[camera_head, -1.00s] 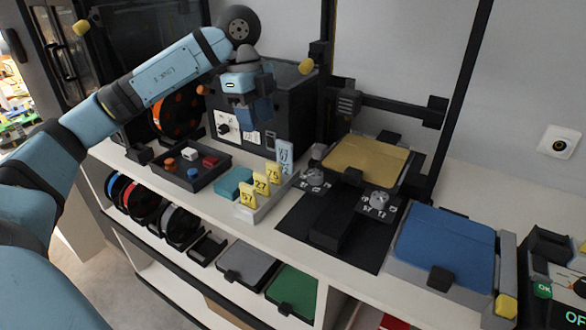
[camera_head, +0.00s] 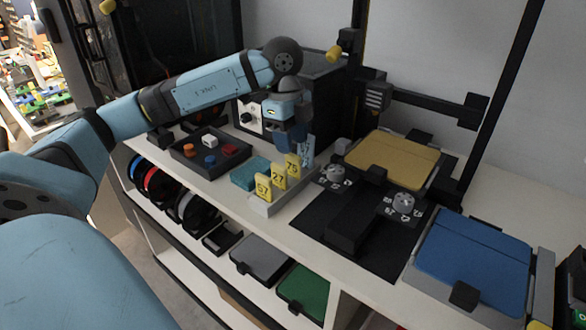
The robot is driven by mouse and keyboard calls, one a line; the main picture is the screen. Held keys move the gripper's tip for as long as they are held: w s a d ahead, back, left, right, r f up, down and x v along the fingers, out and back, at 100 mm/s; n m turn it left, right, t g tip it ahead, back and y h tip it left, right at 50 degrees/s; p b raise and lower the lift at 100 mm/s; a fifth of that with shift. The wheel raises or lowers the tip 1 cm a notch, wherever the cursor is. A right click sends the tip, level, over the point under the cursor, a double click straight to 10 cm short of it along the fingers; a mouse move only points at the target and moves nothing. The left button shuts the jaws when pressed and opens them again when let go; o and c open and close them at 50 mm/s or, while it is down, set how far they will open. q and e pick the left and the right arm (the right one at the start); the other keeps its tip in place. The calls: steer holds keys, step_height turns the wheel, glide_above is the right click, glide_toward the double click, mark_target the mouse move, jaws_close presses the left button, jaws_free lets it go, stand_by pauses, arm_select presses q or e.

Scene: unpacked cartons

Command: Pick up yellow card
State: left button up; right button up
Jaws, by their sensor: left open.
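Three yellow cards stand upright in a row in a light grey holder (camera_head: 266,210). The front yellow card (camera_head: 263,186) reads 57, the middle yellow card (camera_head: 278,176) reads 27, and the back yellow card (camera_head: 292,165) reads 75. A light blue card (camera_head: 308,151) stands behind them at the far end of the holder. My left gripper (camera_head: 291,140) is open, points down and hangs just above and behind the back yellow card, partly overlapping the blue card in the view. Whether it touches any card cannot be told. My right gripper is not in view.
A dark tray (camera_head: 190,165) with small coloured pieces and a teal block (camera_head: 250,173) sit left of the holder. A printer with a black base and a yellow plate (camera_head: 393,160) stands to the right. A blue plate (camera_head: 470,262) lies at the front right.

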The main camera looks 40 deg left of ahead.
mark_target(293, 156)
arm_select(q)
steer(key=f, duration=0.3)
steer(key=f+b, duration=0.1)
steer(key=shift+d+f, duration=0.25)
steer(key=shift+d, duration=0.05)
steer(key=shift+r, duration=0.1)
jaws_close()
steer(key=shift+r, duration=0.1)
step_height(293, 156, up, 20)
steer(key=p, duration=0.5)
